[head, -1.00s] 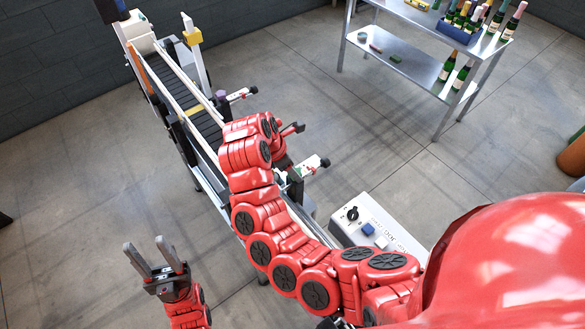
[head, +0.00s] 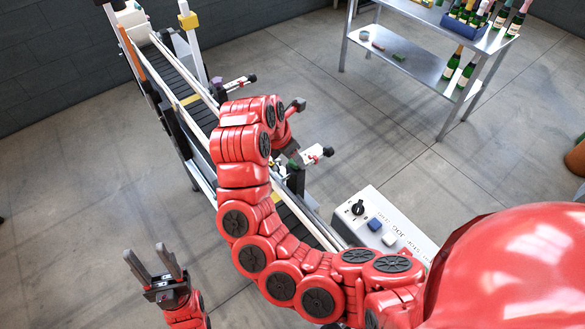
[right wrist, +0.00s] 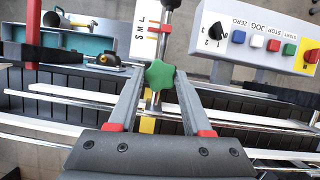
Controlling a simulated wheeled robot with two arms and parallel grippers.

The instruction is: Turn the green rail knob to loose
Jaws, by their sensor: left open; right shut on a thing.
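The green rail knob (right wrist: 159,74) is star-shaped and sits on a metal post in the right wrist view. My right gripper (right wrist: 160,76) has one finger on each side of it and is shut on it. A white scale plate (right wrist: 142,30) marked S, M, L with coloured lines stands just behind the knob. In the head view my red right arm hides most of this gripper and the knob. My left gripper (head: 167,262) is open and empty, low at the left, above the floor and away from the conveyor.
The conveyor (head: 188,82) with pale guide rails runs under my right arm. A control box (head: 385,228) with a dial and buttons stands beside it; its buttons also show in the right wrist view (right wrist: 256,41). A metal table (head: 425,75) with bottles stands at the back right.

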